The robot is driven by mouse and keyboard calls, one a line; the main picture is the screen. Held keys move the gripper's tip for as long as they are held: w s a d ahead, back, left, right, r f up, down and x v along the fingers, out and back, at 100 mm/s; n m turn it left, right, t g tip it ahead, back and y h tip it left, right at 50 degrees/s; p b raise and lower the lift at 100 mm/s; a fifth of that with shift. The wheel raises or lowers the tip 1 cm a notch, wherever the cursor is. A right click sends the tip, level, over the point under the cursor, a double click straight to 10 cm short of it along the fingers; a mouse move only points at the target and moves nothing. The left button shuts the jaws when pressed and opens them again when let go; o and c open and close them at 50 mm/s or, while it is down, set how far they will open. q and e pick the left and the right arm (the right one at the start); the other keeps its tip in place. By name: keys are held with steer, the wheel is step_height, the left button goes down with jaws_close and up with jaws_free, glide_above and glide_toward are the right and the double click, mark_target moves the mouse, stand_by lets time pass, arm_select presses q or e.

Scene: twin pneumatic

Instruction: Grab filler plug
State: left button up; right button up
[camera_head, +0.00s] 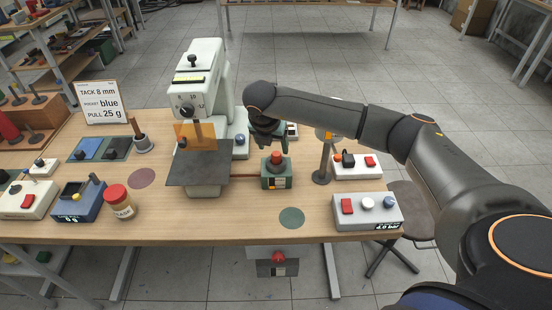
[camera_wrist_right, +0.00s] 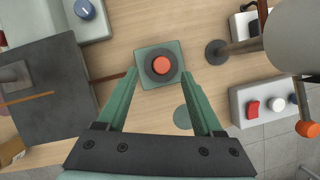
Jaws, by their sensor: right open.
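The filler plug appears to be the red-orange knob (camera_head: 277,157) on top of a small green block (camera_head: 276,182) near the middle of the table. In the right wrist view, the knob (camera_wrist_right: 161,65) sits in a dark round collar between the fingertips. My right gripper (camera_head: 266,142) hangs just behind and above the knob in the head view. My left gripper is not in view.
A pale press machine (camera_head: 206,85) with a dark plate (camera_head: 198,170) stands left of the block. A lamp-like stand (camera_head: 322,177) and a white control box (camera_head: 367,212) are on the right. A red-lidded jar (camera_head: 119,203) is at left. The table front is mostly clear.

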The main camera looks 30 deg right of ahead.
mark_target(276, 154)
steer(key=x, duration=0.4)
steer(key=shift+s+d+f+p, duration=0.1)
steer(key=shift+f+p, duration=0.1)
steer(key=shift+p, duration=0.1)
jaws_close()
stand_by(0.3)
